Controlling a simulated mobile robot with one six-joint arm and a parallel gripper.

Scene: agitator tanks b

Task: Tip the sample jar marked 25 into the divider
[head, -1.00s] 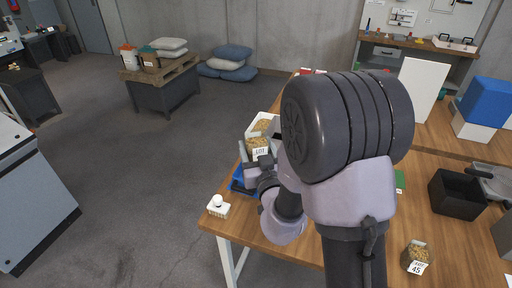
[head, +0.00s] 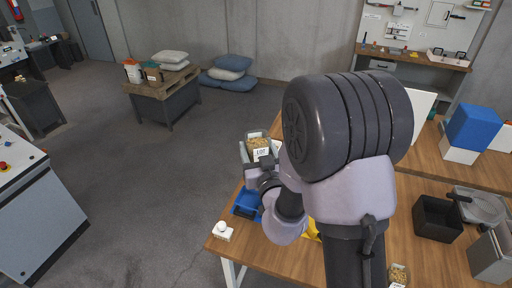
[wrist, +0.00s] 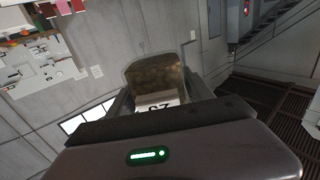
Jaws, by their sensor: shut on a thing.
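My gripper (head: 264,170) is shut on a clear sample jar (head: 259,146) of tan grains, at the table's far left edge in the head view. The jar's white label reads LOT; its number is too small to read there. In the wrist view the jar (wrist: 155,75) stands between the fingers, and its partly hidden label shows what looks like 25, upside down. A pale container shows just behind the jar, mostly hidden by it and my arm. I cannot tell which thing is the divider.
A blue tray (head: 246,205) and a small white block with a round knob (head: 222,231) lie at the table's left edge. Another grain jar (head: 398,274) stands at the front. A black bin (head: 436,218) and a grey metal box (head: 491,256) stand right. My arm hides the table's middle.

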